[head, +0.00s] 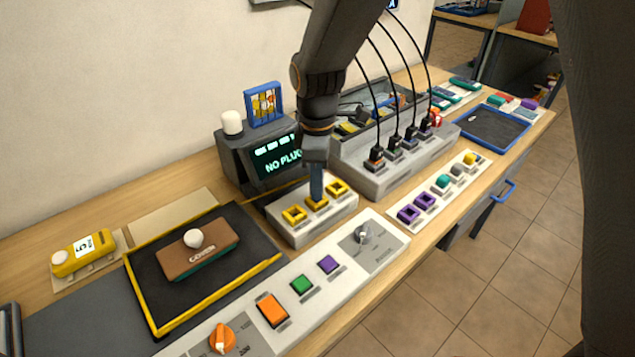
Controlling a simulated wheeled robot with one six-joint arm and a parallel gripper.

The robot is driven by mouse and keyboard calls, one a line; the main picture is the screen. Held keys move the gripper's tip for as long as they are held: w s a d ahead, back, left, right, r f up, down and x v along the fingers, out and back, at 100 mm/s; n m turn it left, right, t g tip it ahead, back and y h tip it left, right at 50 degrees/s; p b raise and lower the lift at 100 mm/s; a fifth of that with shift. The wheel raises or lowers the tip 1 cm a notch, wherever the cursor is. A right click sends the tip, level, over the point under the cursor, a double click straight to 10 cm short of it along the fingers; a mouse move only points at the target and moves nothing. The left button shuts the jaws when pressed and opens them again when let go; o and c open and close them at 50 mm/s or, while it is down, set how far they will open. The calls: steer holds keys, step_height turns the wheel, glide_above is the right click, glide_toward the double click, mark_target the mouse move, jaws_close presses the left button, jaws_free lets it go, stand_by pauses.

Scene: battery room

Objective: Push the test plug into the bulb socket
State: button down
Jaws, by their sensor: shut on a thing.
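My gripper (316,192) points straight down over a pale block (325,222) with yellow-rimmed sockets. It is shut on the test plug, which is mostly hidden by the fingers. The fingertips are at the middle yellow-rimmed socket (316,204). I cannot tell whether the plug is inside it or just above it. The left yellow socket (293,214) and the right yellow socket (338,188) show on either side. No label tells which is the bulb socket. A dark display (276,158) behind the block reads "NO PLU", its end hidden by my arm.
A grey unit (385,177) with several black-cabled plugs stands right of the block. A control panel (330,263) with knobs and coloured buttons runs along the front. A yellow-edged black tray (172,318) holds a brown eraser-like block (200,255). A blue-edged tray (492,128) lies far right.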

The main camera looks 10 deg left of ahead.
steer(key=shift+f, duration=0.6)
steer(key=c, duration=1.9)
jaws_free()
steer(key=shift+r+p, duration=3.75)
steer(key=shift+r, duration=1.8)
